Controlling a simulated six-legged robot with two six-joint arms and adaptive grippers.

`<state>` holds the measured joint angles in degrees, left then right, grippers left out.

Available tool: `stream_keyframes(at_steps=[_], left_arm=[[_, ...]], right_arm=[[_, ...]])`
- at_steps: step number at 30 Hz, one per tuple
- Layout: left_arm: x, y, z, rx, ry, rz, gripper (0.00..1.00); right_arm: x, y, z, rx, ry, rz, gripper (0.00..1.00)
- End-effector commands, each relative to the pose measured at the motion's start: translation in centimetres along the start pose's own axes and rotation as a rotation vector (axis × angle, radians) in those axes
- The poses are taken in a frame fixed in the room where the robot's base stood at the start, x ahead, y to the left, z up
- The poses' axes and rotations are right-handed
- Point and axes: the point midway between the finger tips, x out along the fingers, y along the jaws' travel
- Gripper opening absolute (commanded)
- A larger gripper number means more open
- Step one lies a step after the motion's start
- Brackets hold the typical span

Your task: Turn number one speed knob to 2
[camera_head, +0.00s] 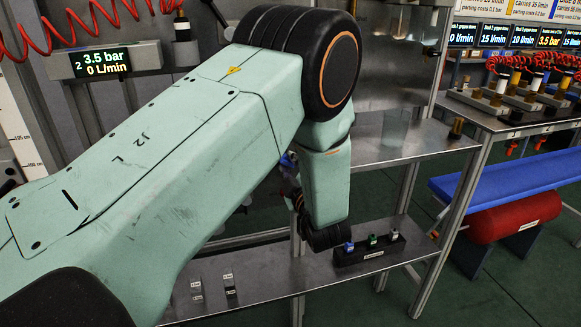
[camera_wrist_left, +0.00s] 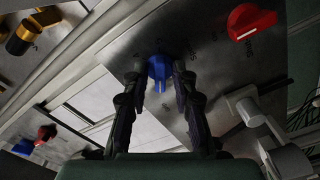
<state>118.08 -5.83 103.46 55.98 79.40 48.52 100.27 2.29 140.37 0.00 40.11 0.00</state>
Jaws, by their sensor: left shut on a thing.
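A blue knob (camera_wrist_left: 159,66) with a pale pointer mark sits on a grey metal panel in the left wrist view. My left gripper (camera_wrist_left: 160,74) has one finger on each side of it and is shut on it. The marks around the blue knob are too small and dark to read, so I cannot tell its setting or its number. In the head view my left arm hides most of the gripper and the knob. My right gripper is in neither view.
A red knob (camera_wrist_left: 250,21) is on the same panel, upper right. In the head view a display (camera_head: 102,61) reads 3.5 bar and 0 L/min. A metal shelf (camera_head: 390,141) and a black block (camera_head: 368,254) with small coloured pieces stand right of my arm.

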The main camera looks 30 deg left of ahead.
Motion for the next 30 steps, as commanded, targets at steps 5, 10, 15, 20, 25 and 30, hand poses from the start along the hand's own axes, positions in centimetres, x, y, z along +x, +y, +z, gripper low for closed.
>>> stream_keyframes(at_steps=[5, 10, 15, 20, 25, 30], left_arm=[[0.19, 0.57, -0.15, -0.027, 0.007, 0.01, 0.0], [0.19, 0.59, -0.16, -0.028, 0.007, 0.01, 0.0], [0.19, 0.61, -0.16, -0.028, 0.007, 0.011, 0.0], [0.17, 0.54, -0.14, -0.027, 0.006, 0.01, 0.34], [0.11, 0.35, -0.08, -0.023, 0.004, 0.006, 0.34], [0.06, 0.23, -0.06, -0.021, 0.002, 0.004, 0.34]], right_arm=[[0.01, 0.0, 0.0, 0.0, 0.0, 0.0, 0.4], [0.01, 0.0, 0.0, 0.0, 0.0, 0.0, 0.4], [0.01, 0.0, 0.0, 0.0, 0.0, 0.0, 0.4], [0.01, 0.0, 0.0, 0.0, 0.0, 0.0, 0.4], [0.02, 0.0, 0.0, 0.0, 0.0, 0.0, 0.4], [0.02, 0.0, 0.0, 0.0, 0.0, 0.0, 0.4]])
